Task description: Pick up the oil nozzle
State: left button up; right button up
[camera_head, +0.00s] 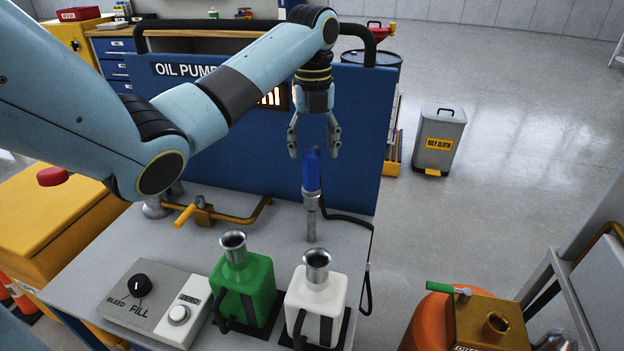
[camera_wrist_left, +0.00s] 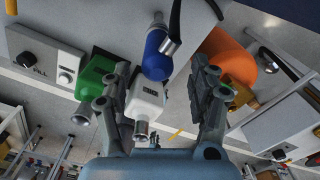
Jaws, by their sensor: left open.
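The oil nozzle (camera_head: 312,176) has a blue grip and a grey metal spout. It stands upright, spout down, at the back of the grey pump table, with a black hose beside it to the right. My left gripper (camera_head: 314,148) points down from above with its fingers spread. The top of the blue grip is close to the fingertips; I cannot tell whether it is between them. In the left wrist view the nozzle (camera_wrist_left: 157,55) shows between the open fingers (camera_wrist_left: 161,72), not gripped. My right gripper is not in view.
A green can (camera_head: 245,283) and a white can (camera_head: 316,292) stand in front of the nozzle. A control box (camera_head: 155,300) with knobs is at front left. The blue pump panel (camera_head: 352,130) rises behind. A grey bin (camera_head: 440,135) stands on open floor at right.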

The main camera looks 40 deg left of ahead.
aim_at(311, 166)
pick_arm(q)
notch_tip(311, 166, down, 5)
jog(key=shift+s+a+r+b, duration=0.1)
jog(key=shift+a+b, duration=0.05)
jog(key=shift+b, duration=0.15)
jog(key=shift+f, duration=0.25)
jog(key=shift+c, duration=0.5)
jog(key=c, duration=1.1)
grip_shut()
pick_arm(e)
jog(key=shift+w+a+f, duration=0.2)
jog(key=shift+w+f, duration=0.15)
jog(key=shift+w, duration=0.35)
